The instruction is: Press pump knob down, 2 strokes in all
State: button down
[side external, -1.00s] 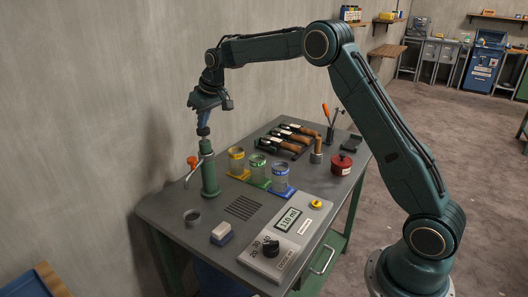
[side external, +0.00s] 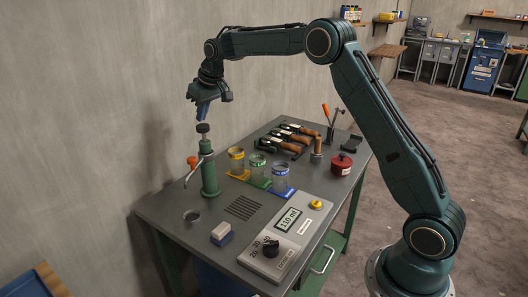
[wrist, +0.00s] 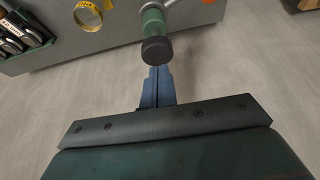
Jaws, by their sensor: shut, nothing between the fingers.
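The green pump (side external: 209,172) stands upright at the left end of the grey bench. Its dark round knob (side external: 203,128) tops the shaft and also shows in the wrist view (wrist: 157,50). My gripper (side external: 202,117) is shut and empty, pointing down just above the knob. A small gap seems to separate the fingertips from the knob in the side view. In the wrist view my closed blue fingers (wrist: 158,72) end close to the knob. The display (side external: 289,219) on the grey control box reads 110 ml.
Three jars stand right of the pump on coloured bases: yellow (side external: 237,161), green (side external: 258,168) and blue (side external: 281,177). An orange-red valve handle (side external: 191,161) sticks out left of the pump. The wall is close behind the pump.

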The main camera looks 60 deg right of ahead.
aim_at(203, 126)
jog(key=shift+f, duration=2.05)
jog(key=shift+r, duration=2.05)
jog(key=shift+r, duration=0.15)
notch_tip(203, 126, up, 6)
jog(key=shift+f, duration=0.1)
dwell(0.4)
